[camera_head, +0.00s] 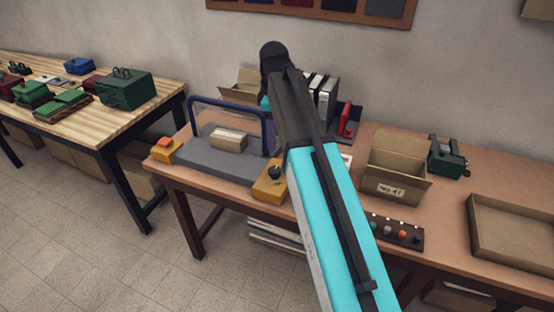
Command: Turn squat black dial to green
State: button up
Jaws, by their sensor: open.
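A small black knob (274,172), which looks like the squat dial, sits on top of a yellow box (266,188) near the front edge of the brown table. My arm's cyan and black link passes just to its right and covers part of that area. I cannot make out any green mark or which way the knob points. My gripper is not visible; my own arm rises to a black joint and hides what lies behind it.
The brown table (452,202) also holds a grey mat (190,155) with a blue frame, a cardboard box (393,187), a dark strip with several coloured knobs (400,233), a dark green device (447,158) and a tray (480,240). A wooden table (110,120) with boxes stands left.

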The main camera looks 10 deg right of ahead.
aim_at(275, 169)
jog(key=shift+w+a, duration=0.1)
jog(key=shift+f, duration=0.1)
dwell(0.3)
jog(key=shift+f+p, duration=1.3)
jog(key=shift+f, duration=5.5)
jog(key=c, duration=1)
jog(key=shift+c, duration=0.2)
